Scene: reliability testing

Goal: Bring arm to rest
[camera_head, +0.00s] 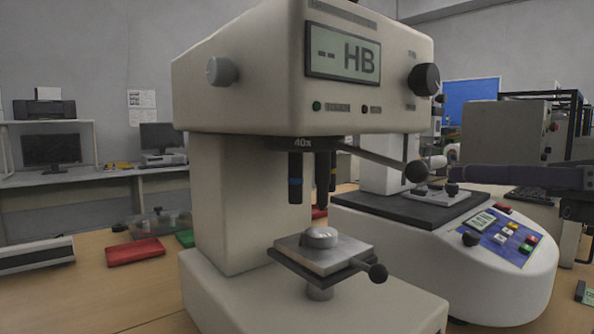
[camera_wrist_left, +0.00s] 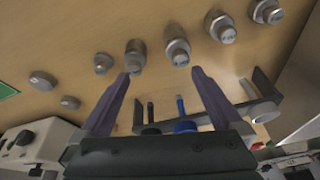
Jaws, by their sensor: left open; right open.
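My right gripper (camera_head: 455,175) comes in from the right edge of the head view, with its dark purple fingers pointing left. It is in the air in front of the second tester, and its fingers overlap in this view. My left gripper (camera_wrist_left: 162,73) shows only in the left wrist view. Its two purple fingers are wide apart with nothing between them. They point toward a wooden table top (camera_wrist_left: 60,30). Whether the fingertips touch anything there I cannot tell.
A large hardness tester (camera_head: 230,200) reading "-- HB" stands in the middle, with a small metal piece (camera_head: 319,237) on its stage. A second tester (camera_head: 400,235) is behind right. Metal cylinders (camera_wrist_left: 135,55) and a dark rack (camera_wrist_left: 215,118) are near my left gripper.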

